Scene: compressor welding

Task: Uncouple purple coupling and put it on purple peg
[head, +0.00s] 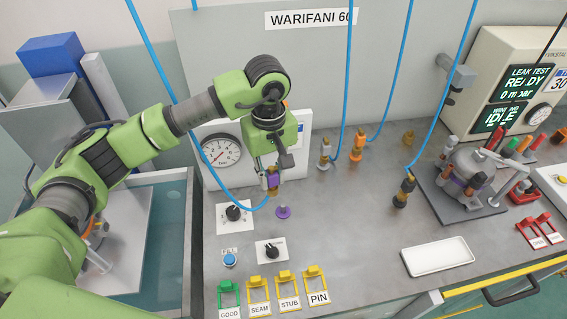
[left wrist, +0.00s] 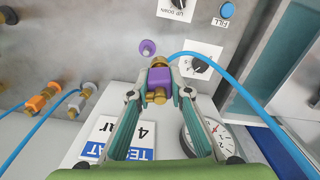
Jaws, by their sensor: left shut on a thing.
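My left gripper (head: 270,170) is shut on the purple coupling (head: 273,181) and holds it above the bench in front of the gauge panel. In the left wrist view the purple coupling (left wrist: 159,78) sits between the two fingertips (left wrist: 160,90), with brass ends showing. A blue hose (head: 228,201) hangs from it in a loop to the left. The purple peg (head: 283,212) stands bare on the bench, just below and slightly right of the coupling. It also shows in the left wrist view (left wrist: 147,47), apart from the coupling. My right gripper is not in view.
Grey (head: 325,152), orange (head: 358,146) and black (head: 404,191) couplings with blue hoses stand to the right. The compressor (head: 467,175) sits on a dark plate farther right. A water tank lies left.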

